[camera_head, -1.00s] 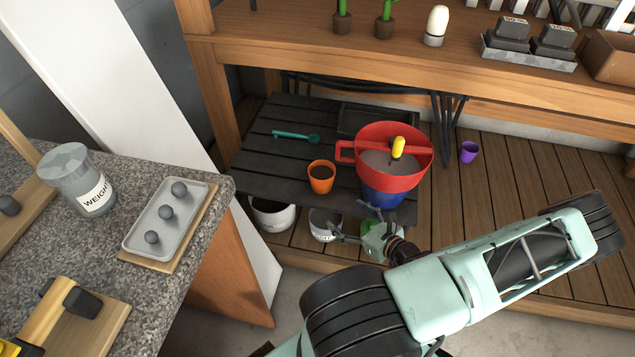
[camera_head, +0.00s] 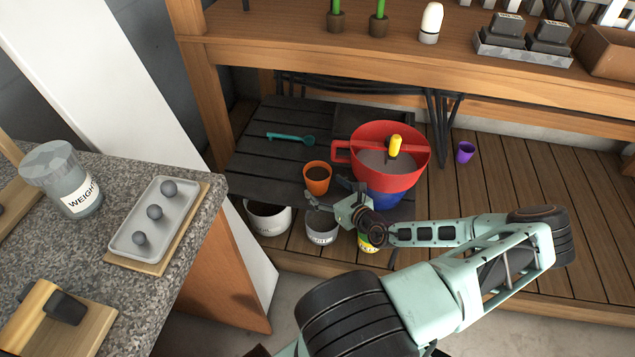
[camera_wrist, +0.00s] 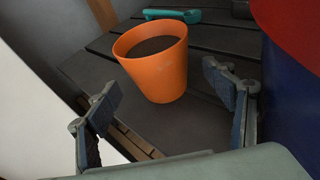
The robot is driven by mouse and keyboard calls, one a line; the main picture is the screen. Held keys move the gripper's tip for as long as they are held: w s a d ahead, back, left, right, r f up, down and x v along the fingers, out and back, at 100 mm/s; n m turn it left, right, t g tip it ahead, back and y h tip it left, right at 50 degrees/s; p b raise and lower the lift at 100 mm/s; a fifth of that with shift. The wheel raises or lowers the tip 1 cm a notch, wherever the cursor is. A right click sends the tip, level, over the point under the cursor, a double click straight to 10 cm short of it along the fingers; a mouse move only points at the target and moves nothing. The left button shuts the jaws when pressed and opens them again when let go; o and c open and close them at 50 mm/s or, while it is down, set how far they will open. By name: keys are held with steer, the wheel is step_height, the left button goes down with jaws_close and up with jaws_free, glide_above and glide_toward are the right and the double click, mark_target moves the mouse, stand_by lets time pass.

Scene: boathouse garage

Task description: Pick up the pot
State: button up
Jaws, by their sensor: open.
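An orange pot (camera_head: 317,180) filled with dark soil stands upright on the dark slatted low table (camera_head: 250,165), near its front edge. In the wrist view the orange pot (camera_wrist: 158,68) stands ahead of my gripper (camera_wrist: 168,100), beyond and between the two open fingers. My gripper (camera_head: 335,193) is open and empty, close to the pot on its near right side in the head view. No contact with the pot shows. Other pots are in view: a white one (camera_head: 268,218) with dark soil and a small purple one (camera_head: 465,152), both on the wooden deck.
A red sieve (camera_head: 410,178) sits on a blue bucket (camera_head: 385,200) just right of the orange pot. A grey-white container (camera_head: 321,230) and a green-yellow one (camera_head: 368,240) stand below the table's front edge. A granite counter (camera_head: 105,280) is at left.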

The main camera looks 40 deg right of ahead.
mark_target(312, 177)
steer(key=b+x, duration=0.1)
steer(key=x, duration=0.3)
steer(key=shift+w+f, duration=0.1)
steer(key=shift+w, duration=0.2)
steer(key=c, duration=1.5)
